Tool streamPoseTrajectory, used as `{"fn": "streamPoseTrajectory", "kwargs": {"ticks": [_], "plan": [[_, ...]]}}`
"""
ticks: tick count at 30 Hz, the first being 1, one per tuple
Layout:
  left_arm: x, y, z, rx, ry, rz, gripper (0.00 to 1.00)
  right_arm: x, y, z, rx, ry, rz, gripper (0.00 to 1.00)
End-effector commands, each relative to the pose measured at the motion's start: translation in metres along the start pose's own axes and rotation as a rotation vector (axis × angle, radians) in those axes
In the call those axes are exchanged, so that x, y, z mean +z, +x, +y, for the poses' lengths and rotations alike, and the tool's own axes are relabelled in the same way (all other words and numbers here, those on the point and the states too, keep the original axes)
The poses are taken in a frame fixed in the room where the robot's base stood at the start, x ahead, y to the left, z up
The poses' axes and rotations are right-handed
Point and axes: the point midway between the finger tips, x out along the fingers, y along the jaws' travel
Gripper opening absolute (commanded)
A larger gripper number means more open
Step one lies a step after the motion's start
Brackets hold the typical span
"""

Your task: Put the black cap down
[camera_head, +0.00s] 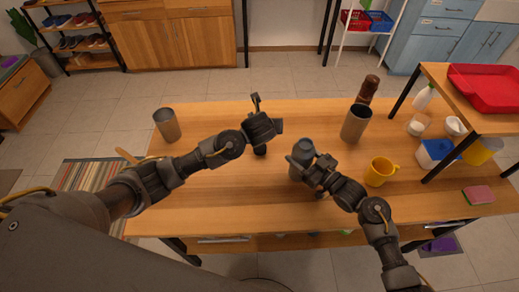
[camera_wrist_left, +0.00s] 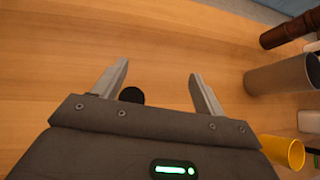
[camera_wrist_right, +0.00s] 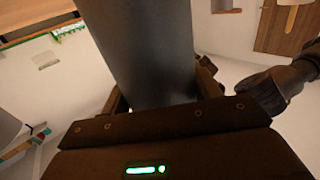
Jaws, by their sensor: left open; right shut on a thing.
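The black cap (camera_head: 260,150) shows as a small dark round thing on the table below my left gripper (camera_head: 267,108). In the left wrist view the black cap (camera_wrist_left: 131,95) lies beside one of the two spread fingers, partly hidden by the gripper body. My left gripper (camera_wrist_left: 158,90) is open, with nothing clasped. My right gripper (camera_head: 306,170) is shut on a grey cylindrical dispenser (camera_head: 302,152), right of the cap. In the right wrist view this grey dispenser (camera_wrist_right: 150,50) fills the space between the fingers; its far end is out of frame.
A metal cylinder (camera_head: 167,126) stands at the table's left. Another metal cylinder (camera_head: 355,124), a brown mill (camera_head: 368,89) and a yellow mug (camera_head: 380,172) stand right of my right gripper. A raised shelf with a red tray (camera_head: 487,88) is at far right. The table's middle back is clear.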

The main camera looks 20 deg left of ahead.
Motion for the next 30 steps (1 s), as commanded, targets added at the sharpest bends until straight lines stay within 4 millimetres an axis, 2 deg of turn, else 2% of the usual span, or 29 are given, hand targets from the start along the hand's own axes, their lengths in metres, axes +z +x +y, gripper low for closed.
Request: {"fn": "streamPoseTrajectory", "kwargs": {"ticks": [1, 9, 17, 22, 30], "plan": [[-0.002, -0.006, -0.006, 0.041, -0.051, 0.055, 0.71, 0.000, 0.000, 0.001, 0.001, -0.001, -0.001, 0.21], [-0.022, -0.040, -0.005, 0.246, -0.220, 0.324, 0.71, 0.000, 0.000, 0.001, 0.001, -0.001, -0.001, 0.21], [-0.032, -0.052, -0.002, 0.307, -0.256, 0.412, 0.71, 0.000, 0.000, 0.001, 0.001, -0.001, -0.001, 0.21], [-0.037, -0.043, 0.001, 0.312, -0.256, 0.415, 0.71, 0.000, 0.000, 0.001, 0.001, -0.001, -0.001, 0.21], [-0.055, -0.004, 0.012, 0.310, -0.256, 0.412, 0.71, 0.000, 0.000, 0.001, 0.001, -0.001, -0.001, 0.21]]}}
